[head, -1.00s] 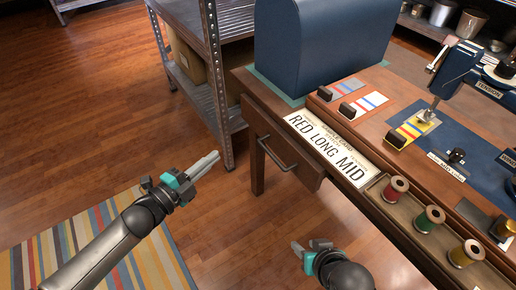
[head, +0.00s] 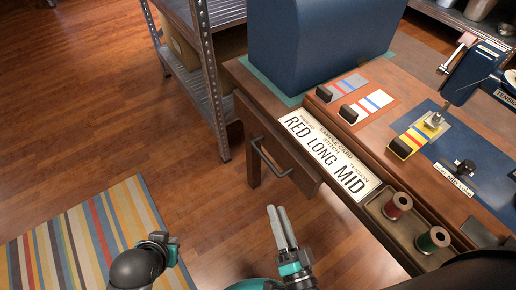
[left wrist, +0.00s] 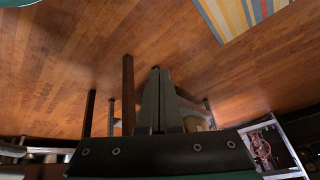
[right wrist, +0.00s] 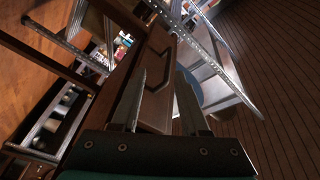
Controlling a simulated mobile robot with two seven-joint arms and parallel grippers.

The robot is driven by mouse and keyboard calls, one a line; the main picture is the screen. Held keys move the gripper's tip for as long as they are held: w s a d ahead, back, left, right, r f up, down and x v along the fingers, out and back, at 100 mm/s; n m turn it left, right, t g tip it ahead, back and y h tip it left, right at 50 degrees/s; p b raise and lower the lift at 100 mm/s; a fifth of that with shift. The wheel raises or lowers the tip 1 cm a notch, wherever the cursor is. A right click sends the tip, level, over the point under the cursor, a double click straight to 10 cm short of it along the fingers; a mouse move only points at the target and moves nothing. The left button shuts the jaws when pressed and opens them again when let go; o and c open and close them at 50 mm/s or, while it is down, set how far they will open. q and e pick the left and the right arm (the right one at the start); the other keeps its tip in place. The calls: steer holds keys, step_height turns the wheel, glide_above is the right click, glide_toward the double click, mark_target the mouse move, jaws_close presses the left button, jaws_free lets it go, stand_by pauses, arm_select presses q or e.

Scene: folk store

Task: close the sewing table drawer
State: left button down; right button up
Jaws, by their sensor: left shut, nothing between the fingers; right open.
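The sewing table (head: 240,76) stands at the right of the head view. Its brown wooden drawer (head: 290,178) faces me with a dark bar handle (head: 268,160). The drawer front seems to stand a little out from the table edge; how far I cannot tell. My right gripper (head: 278,212) is open and empty, below and in front of the drawer, apart from the handle. A wooden panel (right wrist: 158,82) shows beyond its fingers in the right wrist view. My left gripper (head: 172,240) is shut and empty, low over the floor, left of the drawer; its fingers show in the left wrist view (left wrist: 158,95).
A metal shelf rack (head: 208,85) stands close behind the table's left end. On the tabletop are a blue case (head: 315,45), a label card (head: 328,155), thread spools (head: 398,205) and a sewing machine (head: 475,75). A striped rug (head: 85,235) lies left; the floor between is clear.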

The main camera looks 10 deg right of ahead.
mark_target(265, 157)
steer(key=shift+m+t+h, duration=0.3)
steer(key=shift+m+t, duration=0.3)
steer(key=x, duration=0.4)
steer(key=r+b+x, duration=0.1)
steer(key=x, duration=0.4)
steer(key=b+x, duration=0.1)
steer(key=x, duration=0.3)
steer(key=shift+d+r, duration=0.25)
steer(key=shift+r, duration=0.05)
arm_select(q)
steer(key=shift+n+g, duration=0.5)
steer(key=shift+n, duration=0.3)
steer(key=shift+s+f+v, duration=0.1)
steer(key=shift+s+v, duration=0.1)
steer(key=shift+v, duration=0.7)
steer(key=shift+s+f+v, duration=0.1)
steer(key=shift+s+v, duration=0.1)
steer(key=shift+v, duration=0.7)
steer(key=shift+s+f+v, duration=0.1)
steer(key=shift+s+v, duration=0.1)
steer(key=shift+v, duration=0.7)
arm_select(e)
steer(key=shift+w+r, duration=0.15)
steer(key=shift+w, duration=0.45)
jaws_close()
